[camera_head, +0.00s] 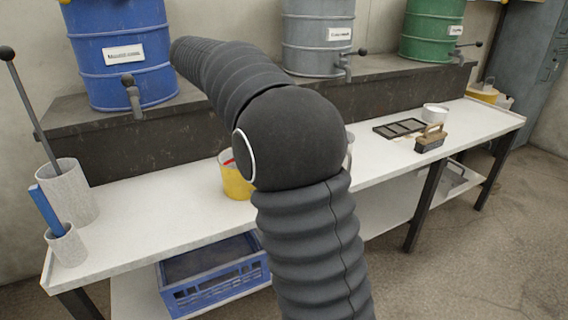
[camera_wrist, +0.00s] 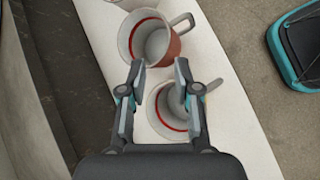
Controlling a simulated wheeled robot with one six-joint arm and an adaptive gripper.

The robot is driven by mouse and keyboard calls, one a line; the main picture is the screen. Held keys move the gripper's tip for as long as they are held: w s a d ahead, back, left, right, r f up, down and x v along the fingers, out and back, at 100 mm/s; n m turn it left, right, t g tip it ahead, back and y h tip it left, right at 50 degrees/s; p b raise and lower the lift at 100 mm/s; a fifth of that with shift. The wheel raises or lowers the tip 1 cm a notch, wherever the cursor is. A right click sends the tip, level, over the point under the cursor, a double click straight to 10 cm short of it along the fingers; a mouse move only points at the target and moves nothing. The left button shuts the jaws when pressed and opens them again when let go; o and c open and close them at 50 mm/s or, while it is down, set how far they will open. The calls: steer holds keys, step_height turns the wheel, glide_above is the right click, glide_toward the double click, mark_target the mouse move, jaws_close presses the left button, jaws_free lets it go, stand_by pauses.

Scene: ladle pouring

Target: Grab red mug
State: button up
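In the wrist view a mug with a reddish outer wall (camera_wrist: 174,50), pale inside and a red ring near its rim, stands just beyond my fingertips, its handle pointing right. My gripper (camera_wrist: 160,68) is open, with nothing held between its fingers. In the head view my arm hides my gripper and much of the bench middle. A yellow mug (camera_head: 236,184) with a bit of red at its rim shows left of my arm.
The white bench (camera_head: 160,220) holds grey pots (camera_head: 68,190) at left, and a dark tray (camera_head: 399,128), a brush (camera_head: 431,138) and a white bowl (camera_head: 435,113) at right. Blue (camera_head: 122,60), grey (camera_head: 318,40) and green (camera_head: 431,30) drums stand behind. A blue crate (camera_head: 215,285) sits below.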

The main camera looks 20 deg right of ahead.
steer(key=w+f+n+g+h, duration=0.4)
steer(key=w+f+h, duration=0.15)
steer(key=w, duration=0.75)
steer(key=shift+y, duration=0.25)
steer(key=shift+w+a+f+b+x, duration=0.1)
steer(key=shift+f+b+x, duration=0.2)
steer(key=shift+x, duration=1.95)
steer(key=shift+w+a+f+b+x, duration=0.1)
steer(key=shift+f+b+x, duration=0.15)
steer(key=shift+x, duration=2.05)
steer(key=shift+a+f+b+x, duration=0.1)
steer(key=shift+f+b+x, duration=0.15)
steer(key=shift+x, duration=2)
jaws_close()
